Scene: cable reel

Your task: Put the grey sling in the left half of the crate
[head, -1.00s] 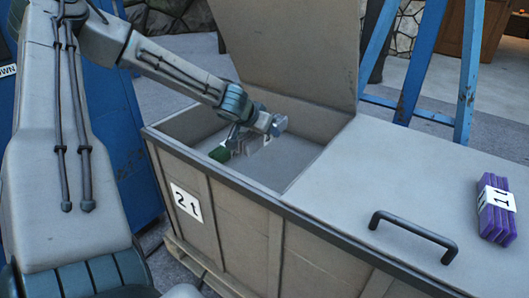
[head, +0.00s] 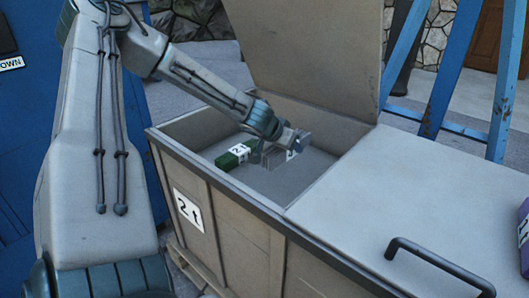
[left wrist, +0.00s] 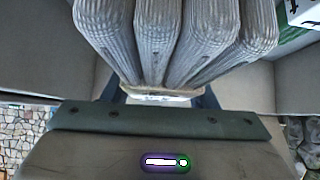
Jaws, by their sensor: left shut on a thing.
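The grey sling (left wrist: 175,40), a folded ribbed bundle, fills the top of the left wrist view. My left gripper (head: 279,151) is shut on it, inside the open left half of the crate (head: 215,187). In the head view, only a small part of the sling with a white label (head: 293,153) shows past the gripper. I cannot tell whether it touches the crate floor. A green sling (head: 228,161) with a white label lies in the same half, left of the gripper. My right gripper is not in view.
The left lid (head: 300,50) stands raised at the back. The right half is covered by a closed lid (head: 400,190) with a dark handle (head: 440,265). A purple bundle (head: 525,235) lies on it at the right edge. Blue trestle legs (head: 450,75) stand behind.

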